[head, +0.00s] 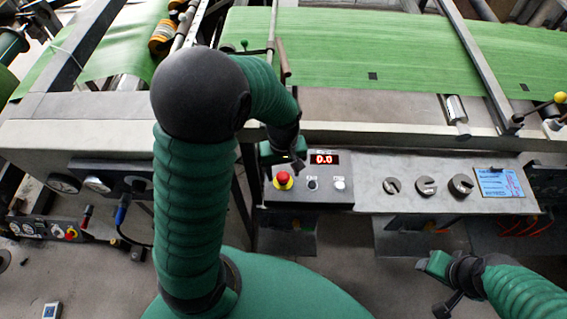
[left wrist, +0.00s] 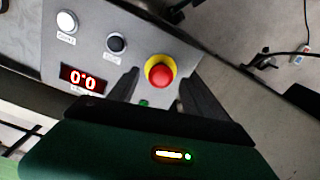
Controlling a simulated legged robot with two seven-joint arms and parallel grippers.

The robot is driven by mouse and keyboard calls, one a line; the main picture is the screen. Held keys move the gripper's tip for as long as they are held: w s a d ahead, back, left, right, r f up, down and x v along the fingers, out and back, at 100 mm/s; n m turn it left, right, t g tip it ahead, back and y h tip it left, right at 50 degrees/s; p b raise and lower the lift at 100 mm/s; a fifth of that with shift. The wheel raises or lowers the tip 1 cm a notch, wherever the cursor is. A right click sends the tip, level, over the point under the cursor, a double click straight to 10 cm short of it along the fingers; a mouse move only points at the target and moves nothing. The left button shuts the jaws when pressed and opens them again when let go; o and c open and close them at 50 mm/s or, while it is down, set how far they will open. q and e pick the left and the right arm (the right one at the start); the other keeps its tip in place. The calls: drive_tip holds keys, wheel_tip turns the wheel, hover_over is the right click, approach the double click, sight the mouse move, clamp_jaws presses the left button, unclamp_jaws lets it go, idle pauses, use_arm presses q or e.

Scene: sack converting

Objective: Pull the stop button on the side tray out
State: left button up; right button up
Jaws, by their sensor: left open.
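The stop button (head: 284,178) is a red mushroom cap on a yellow ring, at the left end of a black control box on the side tray (head: 376,168). It also shows in the left wrist view (left wrist: 160,72). My left gripper (head: 292,164) is just above and beside the button in the head view. In the left wrist view its two dark fingers (left wrist: 163,88) are open, one on each side of the red cap, with a gap to it. Whether the fingertips reach the cap's depth I cannot tell. My right gripper (head: 440,283) is low at the right, away from the tray.
The box also has a red 0.0 display (head: 324,159), a black button (head: 312,184) and a white button (head: 339,184). Several dark knobs (head: 425,186) and a blue label (head: 499,183) are further right. Green web (head: 350,45) runs behind the tray.

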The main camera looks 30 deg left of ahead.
use_arm(q)
wheel_tip(320, 180, up, 17)
drive_tip(key=p, duration=0.1)
drive_tip(key=shift+f+p, duration=0.2)
drive_tip(key=shift+p, duration=0.2)
drive_tip(key=m+t, duration=0.2)
drive_tip(key=m, duration=0.6)
approach(283, 175)
drive_tip(key=s+d+f, duration=0.1)
drive_tip(key=s+d, duration=0.2)
drive_tip(key=d, duration=0.2)
drive_tip(key=shift+s+f+m+t, duration=0.2)
drive_tip(key=shift+f+m+t, duration=0.1)
drive_tip(key=shift+m, duration=0.1)
drive_tip(key=shift+a, duration=0.1)
